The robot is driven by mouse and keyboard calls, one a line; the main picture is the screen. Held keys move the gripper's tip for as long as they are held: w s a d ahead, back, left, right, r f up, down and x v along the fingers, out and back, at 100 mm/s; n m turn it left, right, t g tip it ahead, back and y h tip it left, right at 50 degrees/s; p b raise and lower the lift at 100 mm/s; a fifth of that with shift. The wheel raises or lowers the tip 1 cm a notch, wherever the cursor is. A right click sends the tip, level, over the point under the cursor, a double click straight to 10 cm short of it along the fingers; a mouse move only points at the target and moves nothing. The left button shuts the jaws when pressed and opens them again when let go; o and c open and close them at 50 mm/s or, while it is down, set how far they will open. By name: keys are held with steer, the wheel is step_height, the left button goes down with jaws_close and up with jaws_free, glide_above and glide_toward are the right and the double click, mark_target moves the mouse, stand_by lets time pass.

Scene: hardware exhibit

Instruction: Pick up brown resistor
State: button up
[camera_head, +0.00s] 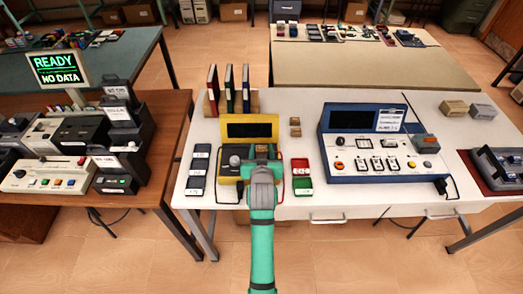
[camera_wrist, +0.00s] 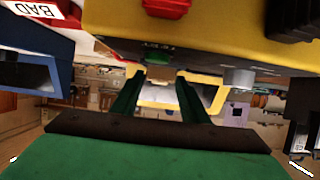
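I cannot make out a brown resistor in either view. My gripper (camera_head: 262,156) is at the front of a yellow tester (camera_head: 271,128) with a dark screen, on the white table. In the wrist view, the two green fingers of my gripper (camera_wrist: 160,80) stand apart, with a gap between them. The yellow tester (camera_wrist: 225,30) fills the top of that view, close beyond the fingertips, with a red part and a green button on it. No held object shows between the fingers. My arm hides part of the tester's front in the head view.
A red tray (camera_head: 300,164) and a green tray (camera_head: 303,187) lie right of the tester. A blue console (camera_head: 375,145) stands further right, and upright books (camera_head: 229,90) stand behind. The white table's (camera_head: 310,207) front edge is near my arm.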

steer(key=c, duration=0.6)
steer(key=shift+r, duration=0.5)
step_height(320, 180, up, 2)
steer(key=shift+r, duration=0.15)
steer(key=s+a+r, duration=0.7)
steer(key=s+r, duration=0.2)
steer(key=s, duration=0.3)
steer(key=shift+r, duration=0.35)
